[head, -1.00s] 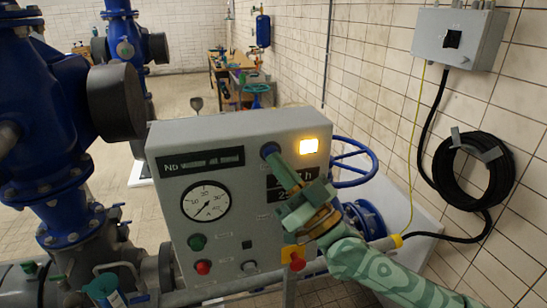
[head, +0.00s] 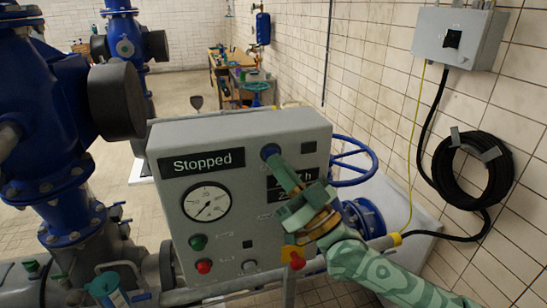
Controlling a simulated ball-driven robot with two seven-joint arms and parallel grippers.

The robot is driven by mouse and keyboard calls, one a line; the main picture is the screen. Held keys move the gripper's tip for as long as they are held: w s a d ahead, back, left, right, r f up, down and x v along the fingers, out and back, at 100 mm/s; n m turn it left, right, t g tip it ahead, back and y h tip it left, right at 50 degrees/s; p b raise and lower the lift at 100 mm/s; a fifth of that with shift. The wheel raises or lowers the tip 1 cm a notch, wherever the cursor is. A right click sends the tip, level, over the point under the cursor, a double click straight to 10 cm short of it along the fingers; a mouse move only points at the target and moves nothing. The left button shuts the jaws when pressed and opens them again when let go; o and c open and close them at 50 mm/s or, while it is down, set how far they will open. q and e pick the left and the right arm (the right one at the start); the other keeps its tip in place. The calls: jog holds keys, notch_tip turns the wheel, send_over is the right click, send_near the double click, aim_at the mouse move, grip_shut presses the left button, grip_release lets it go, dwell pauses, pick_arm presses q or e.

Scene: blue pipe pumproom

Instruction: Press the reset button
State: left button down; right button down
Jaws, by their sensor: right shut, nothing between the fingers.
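The grey control panel (head: 240,125) stands in the middle. A blue button (head: 269,149) sits at its top, right of the display; no label for it is readable, so I cannot confirm it is the reset button. My right gripper (head: 274,160) is shut and empty. Its fingertips are at the blue button and appear to touch it, covering its lower part. The display (head: 202,163) reads "Stopped". The square lamp (head: 309,147) is dark. My left gripper is not in view.
A green button (head: 198,242), a red button (head: 204,266) and a grey button (head: 249,266) sit lower on the panel. A red knob (head: 297,261) on a yellow plate is below my right gripper. A blue handwheel (head: 352,160) stands behind the panel.

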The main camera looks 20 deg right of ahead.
jog(key=s+p, duration=0.3)
jog(key=s, duration=0.3)
jog(key=shift+d, duration=0.1)
dwell(0.5)
